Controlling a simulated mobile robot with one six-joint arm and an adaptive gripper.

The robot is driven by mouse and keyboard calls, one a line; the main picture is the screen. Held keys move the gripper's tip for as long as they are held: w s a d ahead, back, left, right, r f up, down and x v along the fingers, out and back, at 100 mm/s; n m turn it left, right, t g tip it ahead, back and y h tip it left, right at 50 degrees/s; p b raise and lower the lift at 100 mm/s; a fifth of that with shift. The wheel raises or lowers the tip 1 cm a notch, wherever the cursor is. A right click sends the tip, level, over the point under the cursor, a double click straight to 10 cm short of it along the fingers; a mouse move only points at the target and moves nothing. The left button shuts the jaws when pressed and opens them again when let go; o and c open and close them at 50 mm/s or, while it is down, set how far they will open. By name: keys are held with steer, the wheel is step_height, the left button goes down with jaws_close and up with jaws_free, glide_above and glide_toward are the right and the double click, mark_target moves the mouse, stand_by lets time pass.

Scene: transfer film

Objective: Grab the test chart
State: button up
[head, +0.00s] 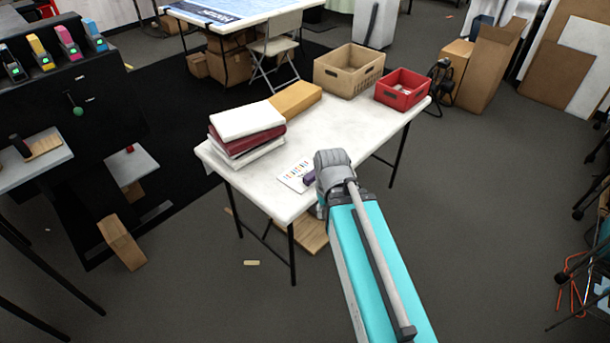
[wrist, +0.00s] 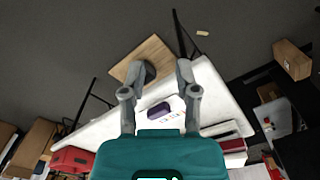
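The test chart, a white sheet with small coloured marks (head: 295,175), lies flat near the front edge of the white table in the head view. A small purple object sits at its right end (head: 309,178). The purple object also shows between my fingers in the wrist view (wrist: 159,108), with pale surface around it. In the head view my own arm hides the fingers and perhaps part of the chart.
On the table (head: 345,125), a stack of white and red binders (head: 247,133) stands left of the chart. A cardboard box (head: 295,99), a tan crate (head: 348,71) and a red crate (head: 402,90) stand farther back. The table's middle is clear.

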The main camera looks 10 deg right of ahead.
steer(key=o, duration=0.4)
steer(key=shift+w+f, duration=0.1)
steer(key=shift+f, duration=0.05)
steer(key=shift+o, duration=1.2)
steer(key=shift+w+f+n+b, duration=0.2)
steer(key=shift+f+n+b, duration=0.1)
steer(key=shift+b, duration=0.1)
steer(key=w+a+f+n+t+h+b, duration=0.2)
steer(key=w+f+n+h+b, duration=0.1)
steer(key=w+n+b, duration=0.4)
steer(key=w+a+f+n+t+h+b, duration=0.3)
steer(key=w+n+b, duration=0.3)
steer(key=n, duration=0.3)
steer(key=w+a+f+n+t+h+b, duration=0.2)
steer(key=w+f+n+t+h+b, duration=0.1)
steer(key=w+n+b, duration=0.4)
steer(key=shift+w+a+f+n+h+b, duration=0.15)
steer(key=shift+w+f+n+h+b, duration=0.2)
steer(key=shift+w+n+h, duration=0.3)
steer(key=shift+w+a+r+n+h, duration=0.25)
steer(key=shift+a+n, duration=0.05)
steer(key=shift+n, duration=0.15)
